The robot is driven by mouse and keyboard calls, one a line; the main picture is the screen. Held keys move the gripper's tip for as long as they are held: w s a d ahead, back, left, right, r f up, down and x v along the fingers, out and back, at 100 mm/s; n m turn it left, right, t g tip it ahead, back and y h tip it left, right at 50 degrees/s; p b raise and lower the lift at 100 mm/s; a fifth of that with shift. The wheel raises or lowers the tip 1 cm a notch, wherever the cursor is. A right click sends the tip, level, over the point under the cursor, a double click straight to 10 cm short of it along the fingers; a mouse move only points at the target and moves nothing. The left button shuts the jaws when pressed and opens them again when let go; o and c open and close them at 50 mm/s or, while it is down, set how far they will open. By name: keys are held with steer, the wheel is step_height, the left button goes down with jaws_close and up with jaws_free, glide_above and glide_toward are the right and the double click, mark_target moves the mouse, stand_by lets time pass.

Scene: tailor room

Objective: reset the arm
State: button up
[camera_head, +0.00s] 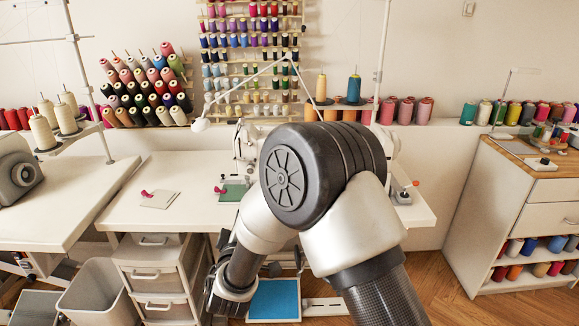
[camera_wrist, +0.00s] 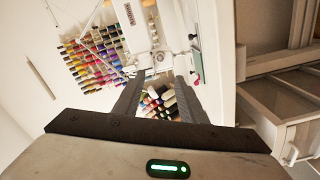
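My arm fills the middle of the head view, bent at a large dark joint in front of the white sewing table (camera_head: 120,208). Its far part runs down to the lower left, toward the table's front edge. My gripper's fingers cannot be made out in that view. In the wrist view my gripper (camera_wrist: 160,82) shows two dark fingers standing apart, with nothing between them. Beyond them, part of a white sewing machine (camera_wrist: 147,30) and rows of thread spools (camera_wrist: 95,55) appear turned sideways. The sewing machine (camera_head: 245,140) is mostly hidden behind my arm in the head view.
A drawer unit (camera_head: 155,280) and a grey bin (camera_head: 95,295) stand below the table at the left. A blue pad (camera_head: 273,300) lies low beneath it. A white cabinet (camera_head: 490,200) stands right. Wooden floor (camera_head: 435,275) is clear between table and cabinet.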

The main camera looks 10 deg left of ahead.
steer(key=w+d+r+m+g+h, duration=0.1)
steer(key=d+r+m+g+h, duration=0.3)
steer(key=d, duration=0.9)
steer(key=w+d+r+m+t+h, duration=0.1)
steer(key=d+r+m+h, duration=0.2)
steer(key=d+r+h, duration=0.8)
steer(key=s+d+f+m+g, duration=0.1)
steer(key=s+d+g, duration=0.15)
steer(key=d, duration=0.45)
steer(key=s+d+f+m+g, duration=0.1)
steer(key=s+d+m+g, duration=0.15)
steer(key=d, duration=0.45)
steer(key=s+d+f+m+g+y, duration=0.1)
steer(key=s+d+m+g+y, duration=0.4)
steer(key=s, duration=1)
steer(key=s+a+y, duration=0.3)
steer(key=s+y, duration=0.3)
steer(key=s, duration=0.2)
step_height(320, 180, up, 26)
steer(key=t+p, duration=0.1)
steer(key=p, duration=2.5)
steer(key=shift+s+a+r, duration=0.2)
steer(key=shift+a, duration=0.25)
